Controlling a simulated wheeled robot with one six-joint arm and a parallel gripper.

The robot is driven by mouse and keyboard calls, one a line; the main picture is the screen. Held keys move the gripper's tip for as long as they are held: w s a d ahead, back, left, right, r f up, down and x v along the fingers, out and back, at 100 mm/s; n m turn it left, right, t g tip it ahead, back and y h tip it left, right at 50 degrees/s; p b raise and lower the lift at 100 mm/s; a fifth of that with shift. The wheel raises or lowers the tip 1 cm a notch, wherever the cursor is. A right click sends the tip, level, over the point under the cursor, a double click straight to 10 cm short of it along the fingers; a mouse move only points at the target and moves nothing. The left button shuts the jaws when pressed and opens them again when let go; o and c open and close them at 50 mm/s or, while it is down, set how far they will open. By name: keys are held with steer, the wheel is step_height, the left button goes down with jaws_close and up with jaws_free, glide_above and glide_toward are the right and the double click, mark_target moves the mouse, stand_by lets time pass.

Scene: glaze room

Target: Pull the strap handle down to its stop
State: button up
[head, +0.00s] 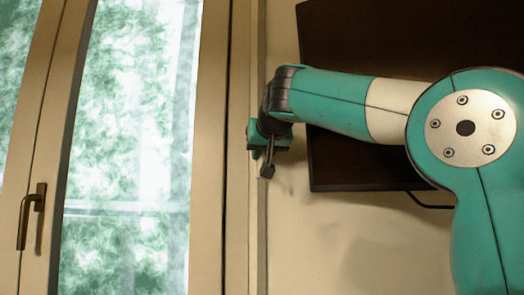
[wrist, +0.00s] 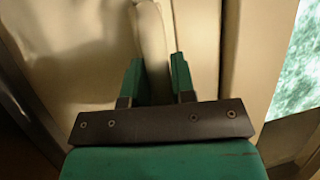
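The strap handle seems to be the pale, rounded upright piece (wrist: 152,35) in the wrist view. It runs down between the two green fingers of my gripper (wrist: 157,70). The fingers stand a short way apart, one on each side of it, and pale surface fills the gap. I cannot tell whether they press on it. In the head view my gripper (head: 252,133) is at the wall strip beside the window frame. The handle cannot be made out there, as my gripper and wrist cover that spot.
A window (head: 128,150) with a dark lever handle (head: 32,215) is on the left in the head view. A large dark panel (head: 350,172) with a cable below it is on the wall behind my arm. The wall below my gripper looks clear.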

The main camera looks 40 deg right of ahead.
steer(key=o, duration=0.3)
steer(key=shift+w+f, duration=0.1)
steer(key=shift+f, duration=0.1)
steer(key=shift+r, duration=0.15)
steer(key=shift+r, duration=0.1)
steer(key=p+v, duration=0.3)
steer(key=v, duration=1.4)
steer(key=shift+s, duration=0.2)
